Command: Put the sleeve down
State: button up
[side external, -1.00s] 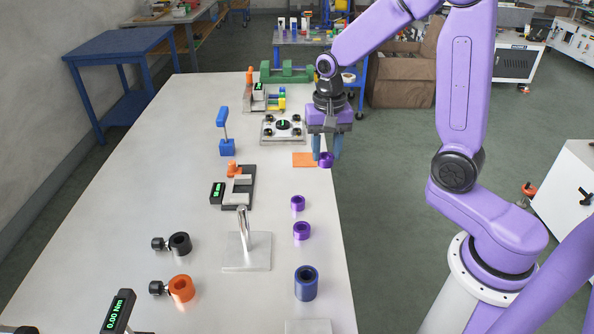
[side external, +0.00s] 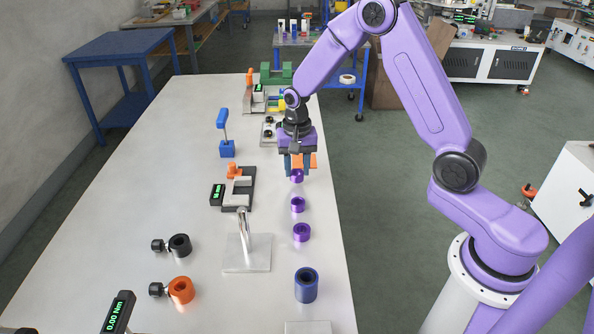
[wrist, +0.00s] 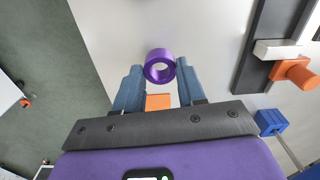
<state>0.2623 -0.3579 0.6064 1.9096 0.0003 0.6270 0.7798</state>
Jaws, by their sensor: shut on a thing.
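My gripper (side external: 297,171) is shut on a purple sleeve (side external: 297,178), a short ring, at its fingertips. In the wrist view the sleeve (wrist: 160,54) sits between the two blue fingers with its open bore showing. I cannot tell whether its underside touches the table. Two similar purple sleeves stand on the table in front of it, a nearer one (side external: 302,233) and a middle one (side external: 298,205); the held sleeve is roughly in line with them.
A dark blue cylinder (side external: 306,286) stands nearer in the same row. To the left are a metal post on a plate (side external: 246,258), a grey fixture with a display (side external: 238,190) and a blue-handled tool (side external: 227,147). The table's right edge is close by.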

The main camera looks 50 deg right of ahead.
jog(key=shift+f, duration=0.8)
jog(key=shift+f, duration=0.1)
jog(key=o, duration=0.9)
jog(key=shift+c, duration=0.2)
notch_tip(320, 180, up, 12)
